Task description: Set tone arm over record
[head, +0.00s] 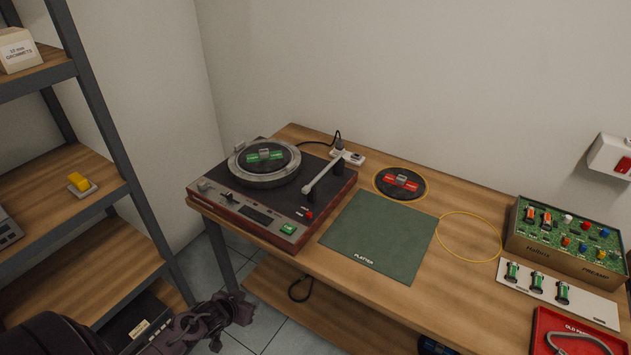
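The turntable (275,215) stands on the left of the wooden table. A dark record with a green label (264,155) lies on its round silver platter (270,181). The pale tone arm (322,174) runs along the turntable's right side, beside the record and apart from it. A red button (309,215) and a green button (288,229) show on the turntable. My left gripper (240,309) is low in front of the table, well away from the tone arm. Its fingers are dark and small, so its opening is unclear. My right gripper is out of view.
A green platter mat (380,240) lies right of the turntable, with a red-labelled record (400,183) behind it. A green circuit box (568,240), a white strip with parts and a red tray (545,330) fill the right end. Shelves (112,190) stand at left.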

